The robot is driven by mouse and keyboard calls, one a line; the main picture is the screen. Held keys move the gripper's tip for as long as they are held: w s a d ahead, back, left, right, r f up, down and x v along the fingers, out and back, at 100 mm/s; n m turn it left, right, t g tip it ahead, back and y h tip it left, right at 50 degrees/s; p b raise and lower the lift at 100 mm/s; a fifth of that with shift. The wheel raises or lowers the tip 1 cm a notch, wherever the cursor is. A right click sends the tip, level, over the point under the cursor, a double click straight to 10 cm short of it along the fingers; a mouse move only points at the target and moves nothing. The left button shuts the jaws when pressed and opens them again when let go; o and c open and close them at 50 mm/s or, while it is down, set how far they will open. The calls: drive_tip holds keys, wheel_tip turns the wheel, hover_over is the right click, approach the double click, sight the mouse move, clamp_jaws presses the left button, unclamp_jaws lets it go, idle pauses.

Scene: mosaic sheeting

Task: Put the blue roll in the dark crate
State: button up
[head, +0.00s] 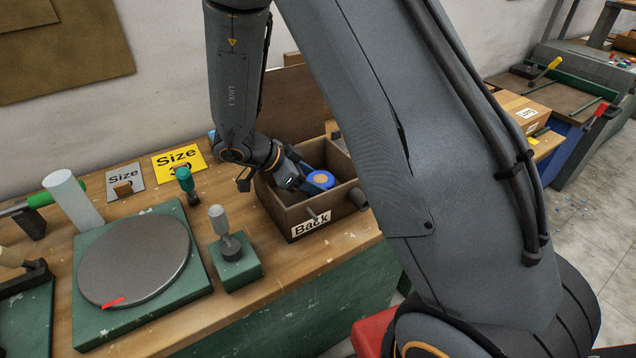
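The blue roll (320,181), with an orange core at its end, is inside the dark brown wooden crate (343,202) marked "Back". It is below the rim at the back, near the crate's middle; whether it rests on the bottom cannot be told. My gripper (296,180) reaches down into the crate from the left, right beside the roll. The fingers are small and partly hidden, so I cannot tell whether they still grip the roll or are apart from it.
Left of the crate stand a grey-handled tool on a green block (238,262), a green-handled tool (186,182), a round grey turntable (135,262) and a white cylinder (72,198). Yellow (180,160) and grey (125,182) "Size" signs lie behind. My arm hides the bench's right part.

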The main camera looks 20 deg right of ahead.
drive_tip(key=shift+f, duration=0.1)
drive_tip(key=o, duration=1.1)
drive_tip(key=shift+a+r, duration=0.25)
drive_tip(key=shift+r, duration=0.1)
drive_tip(key=b+v, duration=0.2)
drive_tip(key=v, duration=0.9)
drive_tip(key=shift+a+r, duration=0.1)
drive_tip(key=shift+r, duration=0.05)
